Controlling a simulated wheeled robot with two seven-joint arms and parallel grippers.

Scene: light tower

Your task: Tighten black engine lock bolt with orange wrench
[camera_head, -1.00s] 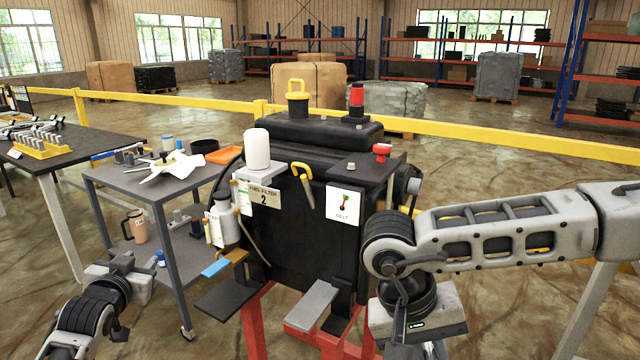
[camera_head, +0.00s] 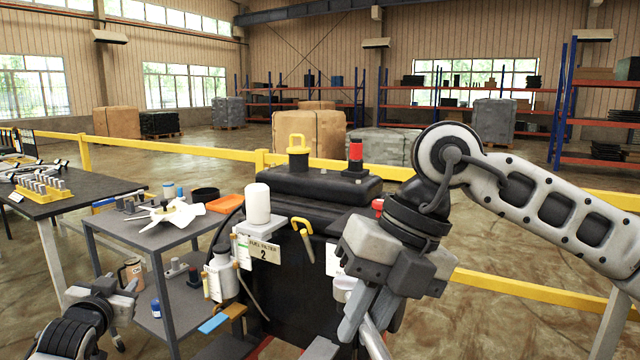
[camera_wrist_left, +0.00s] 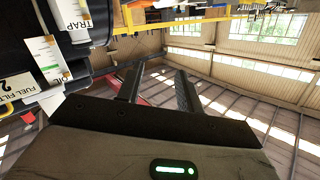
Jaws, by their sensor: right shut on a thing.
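The black engine block (camera_head: 290,265) stands in the middle of the head view. My right gripper (camera_head: 367,325) is in front of its right side, pointing down, shut on a pale grey bar-like thing (camera_head: 375,342) that runs out of the picture at the bottom. Its colour does not look orange, and its far end is hidden. I cannot make out the orange wrench or the black lock bolt. My left gripper (camera_head: 127,308) is low at the left, apart from the engine; in the left wrist view its fingers (camera_wrist_left: 160,75) are spread with nothing between them.
A grey cart (camera_head: 150,232) with a white fan (camera_head: 170,212) and an orange tray (camera_head: 228,203) stands left of the engine. A white filter (camera_head: 257,203) and a yellow hook-shaped handle (camera_head: 303,228) are on the engine. A yellow rail (camera_head: 520,290) runs behind.

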